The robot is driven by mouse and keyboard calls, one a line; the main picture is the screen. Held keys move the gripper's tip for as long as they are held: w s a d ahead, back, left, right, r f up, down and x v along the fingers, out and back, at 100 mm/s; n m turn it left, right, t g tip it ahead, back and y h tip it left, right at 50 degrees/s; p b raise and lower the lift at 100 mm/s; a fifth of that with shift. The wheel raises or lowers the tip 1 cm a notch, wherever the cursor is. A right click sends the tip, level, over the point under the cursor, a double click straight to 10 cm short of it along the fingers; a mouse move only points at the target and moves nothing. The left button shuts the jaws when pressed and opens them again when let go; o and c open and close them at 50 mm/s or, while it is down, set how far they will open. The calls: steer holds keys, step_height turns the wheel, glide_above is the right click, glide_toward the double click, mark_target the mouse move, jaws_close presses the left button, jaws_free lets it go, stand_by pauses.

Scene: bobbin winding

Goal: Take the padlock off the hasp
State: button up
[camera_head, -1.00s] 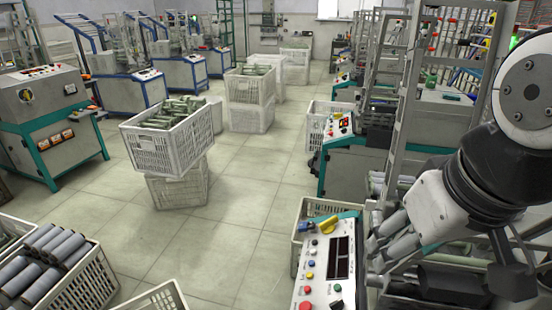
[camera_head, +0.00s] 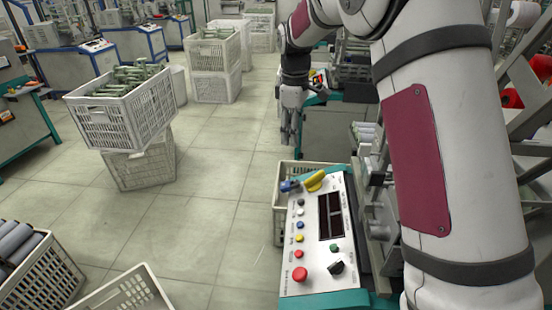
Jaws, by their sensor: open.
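A small blue thing (camera_head: 289,186), which looks like the padlock, sits at the far left corner of the white control panel (camera_head: 297,283). It is beside a yellow handle-like part (camera_head: 315,181), perhaps the hasp lever. The hasp itself is too small to make out, and I cannot tell how the blue thing is attached. My gripper (camera_head: 291,141) hangs fingers down beyond the far end of the panel, higher in the picture than the blue thing and apart from it. It is open and holds nothing that I can see.
The panel bears several coloured buttons, a black knob (camera_head: 336,267) and a dark display (camera_head: 330,215). A machine frame stands on the right behind my arm. Stacked crates (camera_head: 112,118) with bobbins stand at left. The tiled floor (camera_head: 215,215) between is clear.

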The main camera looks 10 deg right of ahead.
mark_target(289, 183)
steer(key=shift+w+f+n+g+b, duration=0.15)
steer(key=shift+w+f+n+b, duration=0.75)
steer(key=shift+f, duration=3.3)
steer(key=shift+w+f+n+g+b, duration=0.2)
steer(key=shift+w+f+b, duration=1.35)
steer(key=shift+f, duration=2.6)
steer(key=shift+w+f+n+g+b, duration=0.15)
steer(key=shift+w+f+n+b, duration=0.7)
steer(key=shift+f, duration=3.35)
steer(key=shift+w+m, duration=0.35)
steer(key=shift+w, duration=0.1)
steer(key=shift+c, duration=0.6)
steer(key=c, duration=1.1)
steer(key=shift+d+r, duration=0.35)
steer(key=shift+d, duration=0.2)
steer(key=shift+r, duration=0.1)
jaws_close()
steer(key=shift+w+a+r+p, duration=0.1)
steer(key=shift+a+r+p, duration=0.3)
steer(key=shift+r, duration=0.45)
steer(key=shift+w+a+r+p, duration=0.1)
steer(key=shift+a+r+p, duration=0.2)
steer(key=shift+a+r, duration=0.4)
steer(key=shift+w+a+r+p, duration=0.1)
steer(key=shift+a+r+p, duration=0.25)
steer(key=shift+r, duration=0.6)
